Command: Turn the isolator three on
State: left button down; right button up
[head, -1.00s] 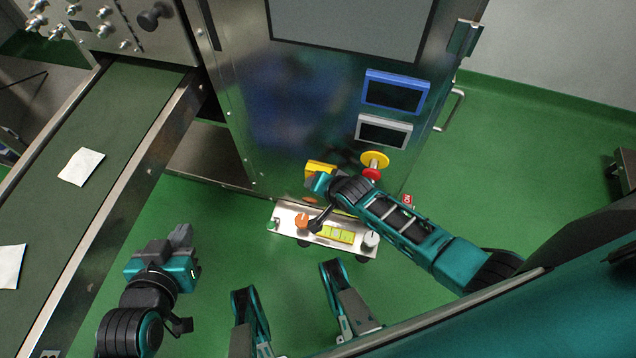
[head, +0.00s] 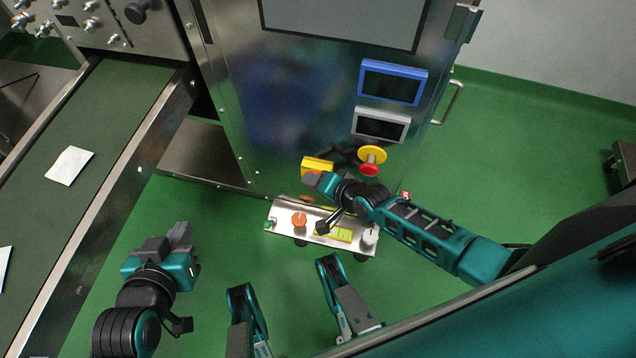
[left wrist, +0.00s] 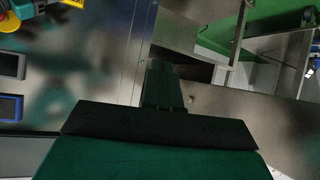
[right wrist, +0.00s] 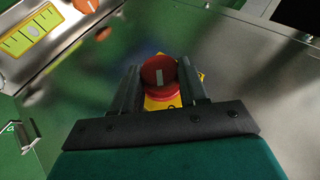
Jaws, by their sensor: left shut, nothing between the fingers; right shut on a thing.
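A red rotary knob (right wrist: 160,75) with a pale bar on its face sits on a yellow plate (right wrist: 165,102) on the steel cabinet front. In the right wrist view the two fingers of my right gripper (right wrist: 160,84) are closed on the knob's sides, and the bar points along the fingers. In the head view my right gripper (head: 317,180) is at the yellow housing (head: 318,164) and partly covers the knob. No number is readable on it. My left gripper (head: 180,236) is shut and empty, away to the left; its closed fingers show in the left wrist view (left wrist: 163,82).
A red mushroom button on a yellow disc (head: 372,154) is right of my right gripper. Below is a small panel (head: 285,236) with an orange knob (head: 299,219) and yellow label. Blue-framed (head: 393,83) and grey-framed displays are above. A conveyor (head: 100,130) runs at left.

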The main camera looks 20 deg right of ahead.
jog(key=o, duration=1.1)
jog(key=shift+c, duration=0.2)
jog(key=p+v, duration=0.6)
jog(key=v, duration=0.7)
jog(key=shift+a, duration=0.1)
